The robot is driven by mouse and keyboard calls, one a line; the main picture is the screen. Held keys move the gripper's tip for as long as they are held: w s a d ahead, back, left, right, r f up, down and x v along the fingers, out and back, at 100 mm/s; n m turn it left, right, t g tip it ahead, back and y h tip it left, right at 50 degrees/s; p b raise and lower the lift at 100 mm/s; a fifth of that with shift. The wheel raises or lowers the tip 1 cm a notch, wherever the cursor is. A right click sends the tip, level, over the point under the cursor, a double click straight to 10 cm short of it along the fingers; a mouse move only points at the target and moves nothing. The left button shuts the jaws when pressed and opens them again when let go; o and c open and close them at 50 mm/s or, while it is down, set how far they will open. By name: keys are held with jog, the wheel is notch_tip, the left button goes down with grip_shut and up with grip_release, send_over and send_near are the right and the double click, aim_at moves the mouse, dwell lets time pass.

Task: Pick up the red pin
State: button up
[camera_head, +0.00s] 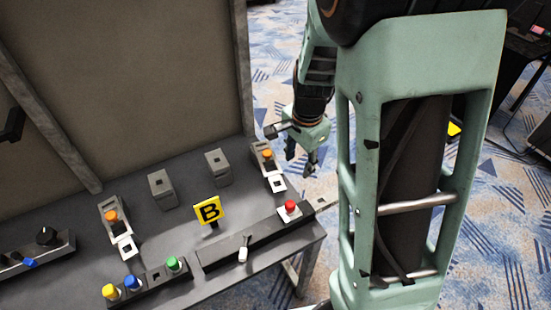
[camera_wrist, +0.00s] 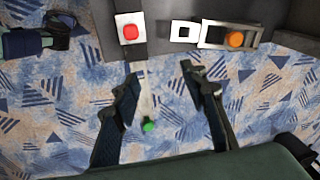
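The red pin (camera_head: 290,206) has a round red top and sits on a white square base at the right end of a dark rail on the console. In the wrist view the red pin (camera_wrist: 129,31) is at the top, left of centre, beyond the fingertips. My gripper (camera_head: 300,165) hangs past the console's right edge, above the floor, apart from the pin. In the wrist view my gripper (camera_wrist: 160,72) is open, with nothing between its fingertips.
Orange-topped pins (camera_head: 267,154) (camera_head: 111,216) stand in grey holders on the console. Yellow, blue and green buttons (camera_head: 172,263) line the front left. A green knob (camera_wrist: 149,126) shows below the fingers in the wrist view.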

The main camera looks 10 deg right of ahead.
jog(key=s+a+f+m+g, duration=0.1)
jog(key=s+f, duration=0.1)
jog(key=s+a+f+m, duration=0.1)
jog(key=a, duration=0.1)
jog(key=shift+s+f+g, duration=0.35)
jog(key=shift+s+g, duration=0.05)
send_over(290, 203)
jog(key=f, duration=0.4)
jog(key=shift+s+a+f+b, duration=0.15)
jog(key=shift+s+f+b, duration=0.15)
jog(key=shift+f+b, duration=0.1)
jog(key=shift+w+d+f, duration=0.1)
jog(key=shift+f, duration=1.35)
jog(key=shift+w+d+f, duration=0.1)
jog(key=shift+f, duration=1.35)
grip_shut()
